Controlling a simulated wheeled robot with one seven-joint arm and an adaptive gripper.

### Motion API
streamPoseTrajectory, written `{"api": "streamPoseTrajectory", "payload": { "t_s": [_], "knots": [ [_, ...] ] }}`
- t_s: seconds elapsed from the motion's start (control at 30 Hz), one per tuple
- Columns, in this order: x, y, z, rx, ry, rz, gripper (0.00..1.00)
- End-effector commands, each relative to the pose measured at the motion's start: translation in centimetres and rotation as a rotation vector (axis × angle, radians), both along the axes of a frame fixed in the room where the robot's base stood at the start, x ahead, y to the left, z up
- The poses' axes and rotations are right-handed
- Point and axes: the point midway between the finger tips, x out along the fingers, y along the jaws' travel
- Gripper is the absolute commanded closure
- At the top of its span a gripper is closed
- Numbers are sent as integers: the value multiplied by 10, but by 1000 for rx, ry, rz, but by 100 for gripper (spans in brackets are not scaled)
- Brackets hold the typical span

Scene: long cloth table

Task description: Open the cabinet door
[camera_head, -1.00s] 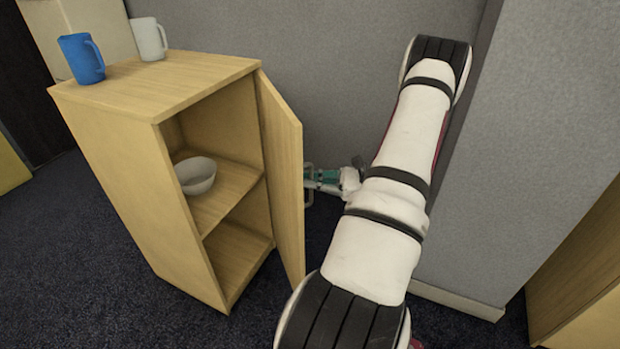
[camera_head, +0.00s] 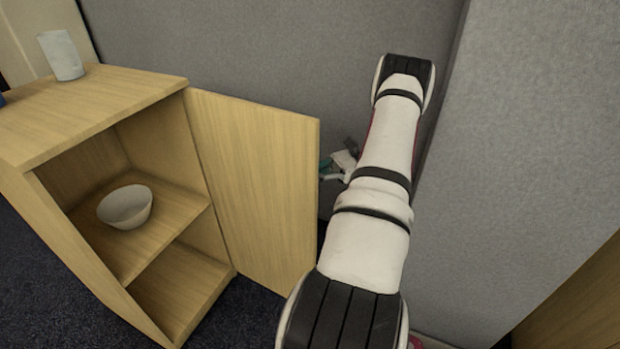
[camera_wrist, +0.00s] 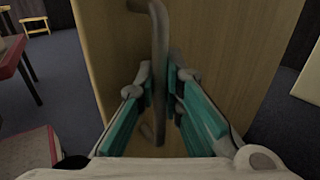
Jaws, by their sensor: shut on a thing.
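The wooden cabinet (camera_head: 100,115) stands at the left in the head view, its front open and showing two shelf spaces. Its door (camera_head: 255,185) is swung wide out to the right. In the wrist view the door's outer face (camera_wrist: 215,45) fills the middle, with a grey bar handle (camera_wrist: 159,50) running down it. My gripper (camera_wrist: 162,95) has its green fingers on either side of the handle and is shut on it. In the head view my gripper (camera_head: 328,168) is mostly hidden behind the door's edge and my arm.
A white bowl (camera_head: 126,207) sits on the cabinet's shelf. A white cup (camera_head: 61,55) stands on top, and a sliver of a blue mug (camera_head: 2,99) shows at the left edge. A grey partition (camera_head: 270,50) stands close behind the door and arm. Another wooden unit (camera_head: 575,300) is at lower right.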

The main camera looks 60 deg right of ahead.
Motion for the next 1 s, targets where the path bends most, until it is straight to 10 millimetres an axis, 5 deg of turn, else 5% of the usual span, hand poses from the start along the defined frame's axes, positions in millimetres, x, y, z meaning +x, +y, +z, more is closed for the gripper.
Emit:
{"api": "streamPoseTrajectory", "payload": {
  "t_s": [0.53, 0.6, 0.67, 1.0],
  "knots": [
    [-5, -1, -2, 0, 10, 26, 100],
    [-5, -1, -2, 0, 10, 26, 80],
    [-5, -1, -2, -1, 9, 27, 71],
    [-1, -1, 2, -2, 4, 28, 71]
  ]
}}
